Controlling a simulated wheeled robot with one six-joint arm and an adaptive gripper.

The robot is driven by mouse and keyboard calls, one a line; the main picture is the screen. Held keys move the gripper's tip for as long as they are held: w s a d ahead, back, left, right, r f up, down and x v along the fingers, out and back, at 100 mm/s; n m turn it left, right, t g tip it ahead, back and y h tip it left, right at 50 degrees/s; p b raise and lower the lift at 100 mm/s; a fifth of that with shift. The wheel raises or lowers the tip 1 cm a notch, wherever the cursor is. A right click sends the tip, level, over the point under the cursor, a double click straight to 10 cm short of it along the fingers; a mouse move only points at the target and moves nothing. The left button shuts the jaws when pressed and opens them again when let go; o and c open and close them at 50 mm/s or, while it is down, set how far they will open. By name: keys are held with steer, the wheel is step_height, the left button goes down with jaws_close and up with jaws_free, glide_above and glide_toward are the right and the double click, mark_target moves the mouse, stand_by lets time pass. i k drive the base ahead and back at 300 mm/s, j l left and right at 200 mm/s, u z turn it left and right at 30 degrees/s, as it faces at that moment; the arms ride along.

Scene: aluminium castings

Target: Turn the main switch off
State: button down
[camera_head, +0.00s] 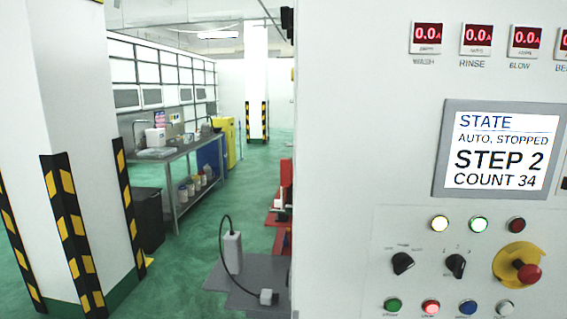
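A pale grey control panel (340,150) fills the right side of the head view. Near its lower right sits a red knob (528,271) on a round yellow plate (512,258). Left of it are two black rotary switches, one at the left (403,263) and one in the middle (456,266). Their labels are too small to read, so I cannot tell which control is the main switch. A screen (502,150) reads "STATE AUTO, STOPPED STEP 2 COUNT 34". My gripper is not in view.
Yellow and green lamps are lit above the switches; a row of buttons (431,307) lies below. Red displays (476,36) read 0.0 A. At left stand a striped pillar (75,230) and a workbench (170,160).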

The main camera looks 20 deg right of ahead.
mark_target(286, 167)
steer(key=i+j+z, duration=0.35)
steer(key=i+j, duration=0.3)
steer(key=j, duration=0.1)
